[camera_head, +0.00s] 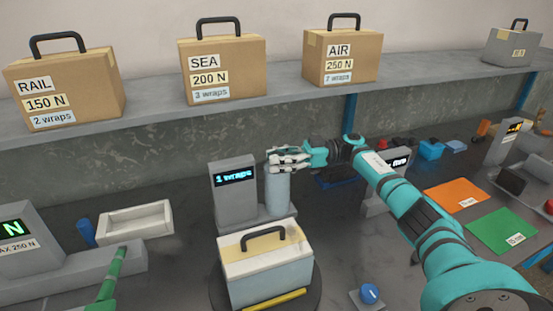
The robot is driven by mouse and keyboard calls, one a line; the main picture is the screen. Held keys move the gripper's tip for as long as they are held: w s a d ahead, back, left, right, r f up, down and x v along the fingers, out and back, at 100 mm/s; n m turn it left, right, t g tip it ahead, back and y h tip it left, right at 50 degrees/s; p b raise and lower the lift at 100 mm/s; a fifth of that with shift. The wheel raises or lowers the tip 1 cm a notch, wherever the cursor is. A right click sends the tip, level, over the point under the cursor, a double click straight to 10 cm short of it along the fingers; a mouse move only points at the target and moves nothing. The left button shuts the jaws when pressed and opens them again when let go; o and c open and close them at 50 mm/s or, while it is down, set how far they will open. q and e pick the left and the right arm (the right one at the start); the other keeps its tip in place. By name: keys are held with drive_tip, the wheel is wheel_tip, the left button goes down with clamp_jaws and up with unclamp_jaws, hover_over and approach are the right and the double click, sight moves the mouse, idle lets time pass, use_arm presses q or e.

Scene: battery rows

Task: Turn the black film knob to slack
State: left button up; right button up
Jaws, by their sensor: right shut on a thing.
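The pale blue-grey film roll (277,197) stands upright on a grey base beside a grey post whose display (234,176) reads "1 wraps". My right gripper (280,160) is at the top of the roll, its fingers closed there. The black film knob does not show; the fingers cover the roll's top, where it seems to be held, and I cannot tell which way it is turned. A white case with a black handle (266,268) sits in front of the roll on a dark round turntable (218,294). My left gripper is not in view.
Cartons labelled RAIL (62,92), SEA (223,70) and AIR (341,57) stand on the shelf behind. A white tray (136,222) and a green lever (113,276) are at left. A blue knob (370,293) and orange (455,195) and green (502,231) mats are at right.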

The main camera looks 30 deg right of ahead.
drive_tip(key=shift+d, duration=0.1)
drive_tip(key=o, duration=1.2)
drive_tip(key=shift+d, duration=0.1)
drive_tip(key=shift+o, duration=0.2)
drive_tip(key=shift+r, duration=0.2)
wheel_tip(320, 180, up, 10)
drive_tip(key=shift+f, duration=0.2)
